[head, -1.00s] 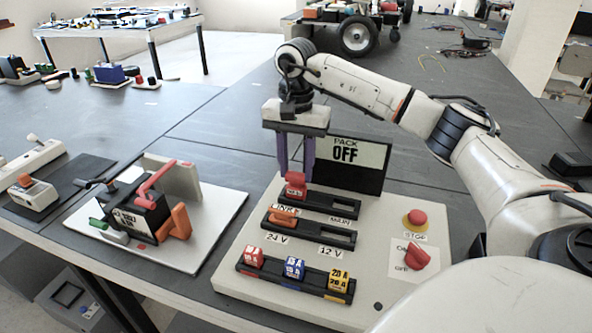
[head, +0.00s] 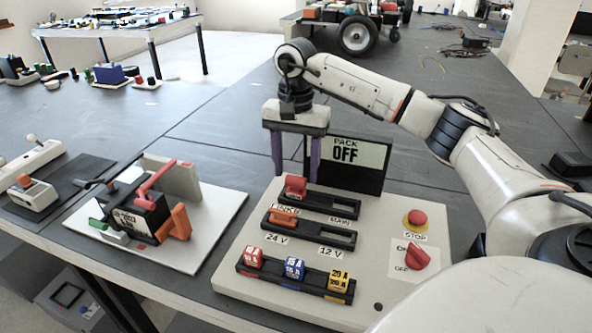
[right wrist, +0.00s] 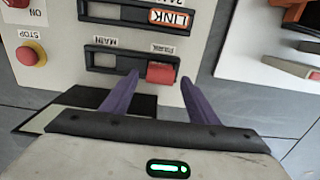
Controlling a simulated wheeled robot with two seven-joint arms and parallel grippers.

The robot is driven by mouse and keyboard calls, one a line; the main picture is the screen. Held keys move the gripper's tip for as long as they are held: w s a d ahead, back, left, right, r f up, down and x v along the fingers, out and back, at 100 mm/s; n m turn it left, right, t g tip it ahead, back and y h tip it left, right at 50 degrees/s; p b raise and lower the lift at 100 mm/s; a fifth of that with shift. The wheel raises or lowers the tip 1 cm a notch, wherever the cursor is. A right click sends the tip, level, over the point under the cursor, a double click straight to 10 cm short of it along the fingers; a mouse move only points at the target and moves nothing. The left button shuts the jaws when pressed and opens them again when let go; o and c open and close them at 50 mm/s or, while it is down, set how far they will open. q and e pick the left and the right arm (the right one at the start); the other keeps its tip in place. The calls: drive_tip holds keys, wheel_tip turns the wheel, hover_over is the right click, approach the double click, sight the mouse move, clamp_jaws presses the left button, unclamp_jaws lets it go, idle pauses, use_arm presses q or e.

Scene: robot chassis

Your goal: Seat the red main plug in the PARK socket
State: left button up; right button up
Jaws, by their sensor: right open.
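The red main plug (head: 296,187) stands at the left end of the upper black two-socket strip (head: 333,204) on the panel. In the right wrist view the plug (right wrist: 162,73) sits at the PARK-labelled end, and the MAIN socket (right wrist: 103,60) is empty. I cannot tell how deep the plug sits. My right gripper (head: 296,176) is open above and around the plug. Its purple fingers stand on either side of it, with gaps visible in the wrist view. My left gripper is not in view.
An orange LINK plug (head: 283,217) sits in the strip just in front. Red, blue and yellow fuses (head: 293,268) fill the front rack. The PACK OFF display (head: 347,160) stands close behind. A red STOP button (head: 417,217) and knob (head: 416,257) are at right.

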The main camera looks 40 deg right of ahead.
sight(296, 178)
wheel_tip(296, 178, up, 11)
drive_tip(key=p, duration=0.1)
drive_tip(key=shift+s, duration=0.1)
idle(0.6)
